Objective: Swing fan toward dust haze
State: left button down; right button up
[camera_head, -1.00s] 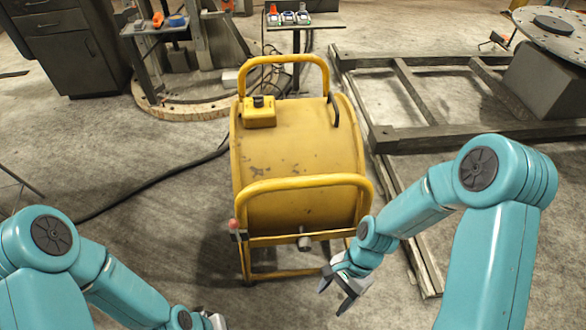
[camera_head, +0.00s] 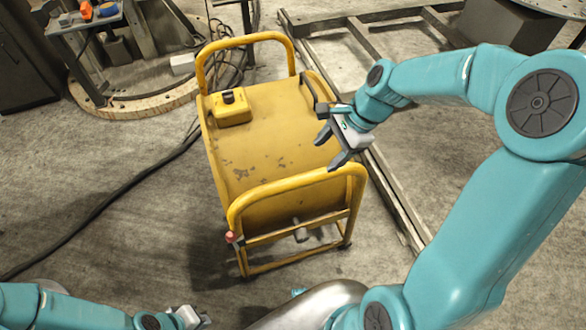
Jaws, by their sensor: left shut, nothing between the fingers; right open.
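The fan (camera_head: 265,150) is a scuffed yellow drum in a yellow tube frame, standing upright in the middle of the head view. A black curved handle (camera_head: 309,90) sits on its right side near the top. A yellow control box (camera_head: 231,108) is on its upper left. My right gripper (camera_head: 330,149) is open and empty over the drum's right edge, just in front of the black handle; I cannot tell whether it touches the drum. My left gripper (camera_head: 203,318) is shut and empty low at the bottom edge, apart from the fan. No dust haze can be made out.
A black cable (camera_head: 100,207) runs along the floor left of the fan. Metal floor rails (camera_head: 400,200) lie to the right and behind. A round wooden base (camera_head: 135,108) and a small stand with tools (camera_head: 85,22) are at the back left.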

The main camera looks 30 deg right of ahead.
aim_at(306, 177)
jog(key=shift+t+h, duration=0.3)
jog(key=x, duration=0.4)
jog(key=b+x, duration=0.1)
jog(key=x, duration=0.4)
jog(key=d+x, duration=0.1)
jog(key=x, duration=0.3)
jog(key=shift+a+f, duration=0.1)
jog(key=shift+f, duration=0.5)
jog(key=shift+c, duration=0.3)
